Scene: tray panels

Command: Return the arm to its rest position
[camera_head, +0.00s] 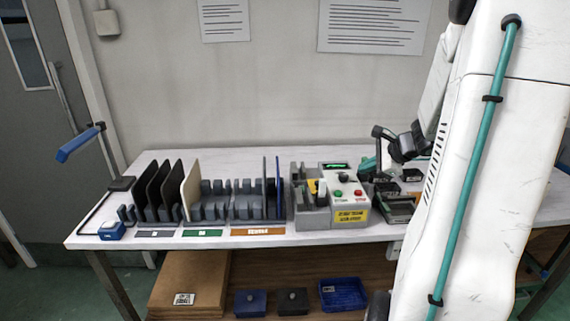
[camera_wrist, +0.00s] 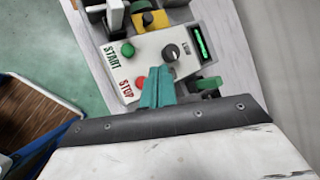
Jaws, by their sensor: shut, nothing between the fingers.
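My gripper shows in the wrist view (camera_wrist: 157,82), its two teal fingers together and empty. In that view they overlap the control box (camera_wrist: 145,48), close to the red STOP button (camera_wrist: 140,82). I cannot tell the gap between the fingertips and the box. In the head view, my white arm fills the right side and reaches down over the right part of the bench. Some teal shows just right of the control box (camera_head: 341,183) there, by a dark part of my wrist. Most of the gripper is hard to make out in that view.
Below, a shelf holds a cardboard box (camera_head: 190,280) and a blue bin (camera_head: 343,293).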

